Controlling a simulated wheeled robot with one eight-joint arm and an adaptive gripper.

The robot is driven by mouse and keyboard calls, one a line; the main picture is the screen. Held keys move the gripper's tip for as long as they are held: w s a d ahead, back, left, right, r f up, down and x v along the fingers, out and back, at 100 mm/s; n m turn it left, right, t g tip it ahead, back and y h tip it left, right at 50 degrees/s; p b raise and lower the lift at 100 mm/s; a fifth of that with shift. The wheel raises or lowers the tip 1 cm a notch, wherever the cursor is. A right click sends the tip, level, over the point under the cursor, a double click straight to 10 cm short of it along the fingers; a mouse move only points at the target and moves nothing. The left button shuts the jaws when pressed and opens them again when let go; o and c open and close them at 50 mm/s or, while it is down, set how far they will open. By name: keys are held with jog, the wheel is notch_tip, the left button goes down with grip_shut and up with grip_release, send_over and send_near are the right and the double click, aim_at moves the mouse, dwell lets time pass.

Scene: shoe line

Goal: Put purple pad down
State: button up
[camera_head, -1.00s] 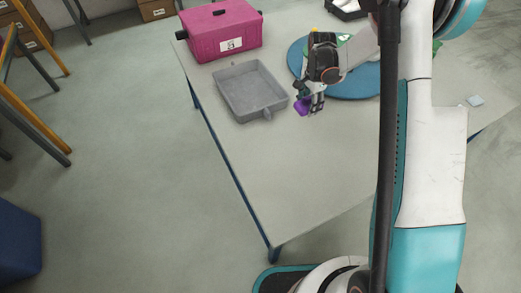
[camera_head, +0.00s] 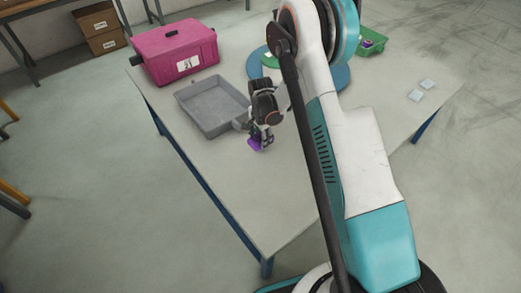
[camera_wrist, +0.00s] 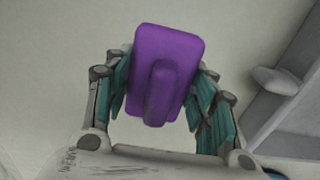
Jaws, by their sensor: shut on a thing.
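The purple pad (camera_wrist: 172,50) is a rounded block with a raised ridge, seen close up in the wrist view. My gripper (camera_wrist: 160,90) is shut on it, with teal-lined fingers on both sides of the ridge. In the head view the purple pad (camera_head: 254,145) shows at the tip of my gripper (camera_head: 262,138), over the bare table top (camera_head: 235,185) just right of the grey tray. I cannot tell whether the pad touches the table.
The grey tray (camera_head: 188,99) stands left of my gripper; its handle also shows in the wrist view (camera_wrist: 277,81). A pink case (camera_head: 160,60) is behind it. The front table is clear.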

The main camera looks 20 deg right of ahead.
jog(key=shift+f+b, duration=0.85)
jog(key=shift+f, duration=1.8)
jog(key=shift+f, duration=0.25)
jog(key=o, duration=0.9)
jog(key=shift+s, duration=0.1)
jog(key=o, duration=0.3)
jog(key=shift+f, duration=0.1)
